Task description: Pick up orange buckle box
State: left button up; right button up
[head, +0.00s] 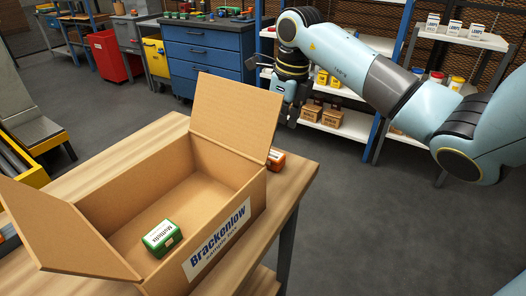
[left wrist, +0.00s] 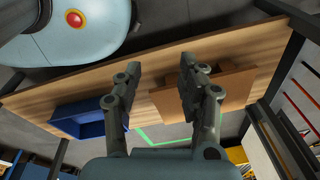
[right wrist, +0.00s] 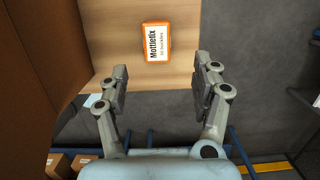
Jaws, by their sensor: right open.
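The orange box (head: 275,160) lies on the wooden table, beside the far right side of the carton, partly hidden behind a flap. My right gripper (head: 284,108) is above and beyond the table's edge in the head view. In its wrist view, my right gripper (right wrist: 160,75) is open and empty, with the box ahead of the fingertips and apart from them. My left gripper (left wrist: 160,80) is open and empty; it is out of the head view.
An open carton marked "Brackenlow" (head: 218,243) stands on the table (head: 148,143), with a green box (head: 161,238) inside. Its raised flap (head: 236,117) stands close to the orange box. A blue bin (left wrist: 90,118) shows in the left wrist view. Shelves (head: 352,124) stand behind.

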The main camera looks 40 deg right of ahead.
aim_at(272, 154)
notch_tip(272, 154, down, 4)
jog(key=shift+a+r, duration=0.1)
jog(key=shift+a, duration=0.05)
jog(key=shift+w+f, duration=0.15)
jog(key=shift+f, duration=0.15)
jog(key=f, duration=0.3)
jog(key=w+f, duration=0.1)
jog(key=f, duration=0.1)
jog(key=shift+w+a, duration=0.1)
jog(key=shift+a, duration=0.15)
jog(key=shift+c, duration=1.6)
jog(key=c, duration=1)
pick_arm(q)
jog(key=shift+s+r, duration=0.2)
jog(key=shift+s, duration=1)
pick_arm(e)
jog(key=shift+r, duration=0.15)
